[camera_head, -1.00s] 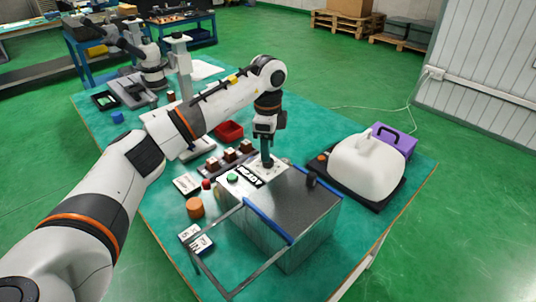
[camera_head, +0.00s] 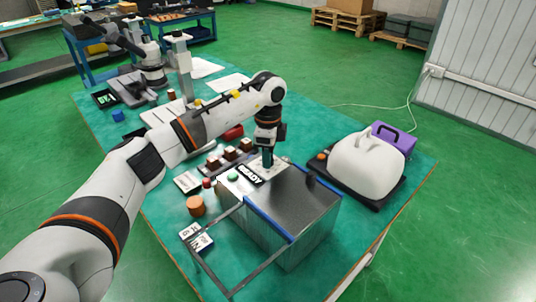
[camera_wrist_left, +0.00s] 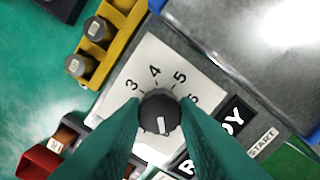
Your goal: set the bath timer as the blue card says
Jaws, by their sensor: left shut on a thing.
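The white dial plate (camera_wrist_left: 148,62) shows 3, 4, 5 and 6 around the knob's far side; other marks are hidden by the fingers. A short white mark on the knob points towards the bottom of that view, away from 4. A READY label (camera_head: 250,175) and a green button (camera_head: 232,176) are beside the dial. I cannot tell which card is blue.
Cards lie left of the bath (camera_head: 187,182) and near its front (camera_head: 197,238). An orange cylinder (camera_head: 196,206), a rack of brown-topped blocks (camera_head: 229,155) and a red container (camera_head: 233,132) stand close by.

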